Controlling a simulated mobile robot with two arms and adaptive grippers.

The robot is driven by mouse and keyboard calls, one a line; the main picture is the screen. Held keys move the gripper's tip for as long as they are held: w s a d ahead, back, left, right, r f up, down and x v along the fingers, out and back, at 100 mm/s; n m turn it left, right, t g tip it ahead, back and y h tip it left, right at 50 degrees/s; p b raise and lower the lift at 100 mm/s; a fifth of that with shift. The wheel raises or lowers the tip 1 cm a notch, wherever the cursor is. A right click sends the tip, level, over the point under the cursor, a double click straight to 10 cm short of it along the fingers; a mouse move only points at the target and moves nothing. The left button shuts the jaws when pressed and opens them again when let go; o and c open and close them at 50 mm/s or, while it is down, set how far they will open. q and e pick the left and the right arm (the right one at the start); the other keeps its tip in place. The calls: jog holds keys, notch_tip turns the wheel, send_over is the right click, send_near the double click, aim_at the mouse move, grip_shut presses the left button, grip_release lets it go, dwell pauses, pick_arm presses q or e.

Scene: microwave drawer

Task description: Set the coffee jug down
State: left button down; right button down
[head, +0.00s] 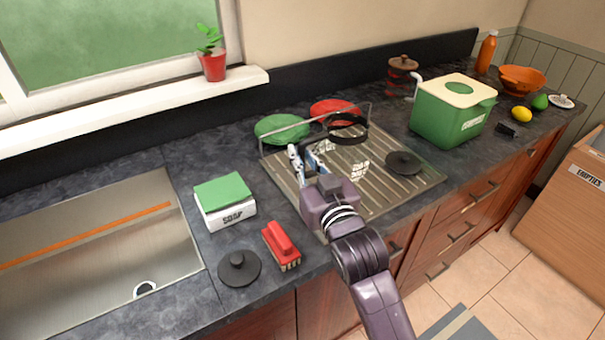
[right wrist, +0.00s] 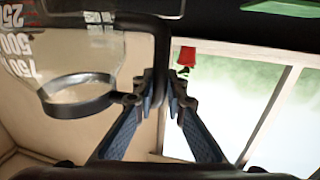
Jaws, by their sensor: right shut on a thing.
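The coffee jug is clear glass with white volume marks and a black collar (head: 347,120). In the head view it is upright over the metal draining rack (head: 418,182); I cannot tell whether its base touches. My right gripper (head: 308,160) is at its left side, shut on the black handle. In the right wrist view, which is upside down, the jug (right wrist: 98,50) is at the left and the right gripper's fingers (right wrist: 163,88) close on the handle. A round black lid (head: 404,162) lies on the rack, right of the jug. My left gripper is not in view.
Green and red plates (head: 282,128) (head: 335,108) stand at the rack's back. A soap box (head: 225,205), red brush (head: 281,248) and another black lid (head: 239,267) are left of the rack. A green container (head: 448,118) is to the right. The sink (head: 100,250) is far left.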

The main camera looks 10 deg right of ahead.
jog(key=shift+f, duration=2.5)
jog(key=shift+f, duration=0.2)
jog(key=c, duration=2)
grip_release()
jog(key=shift+o, duration=0.2)
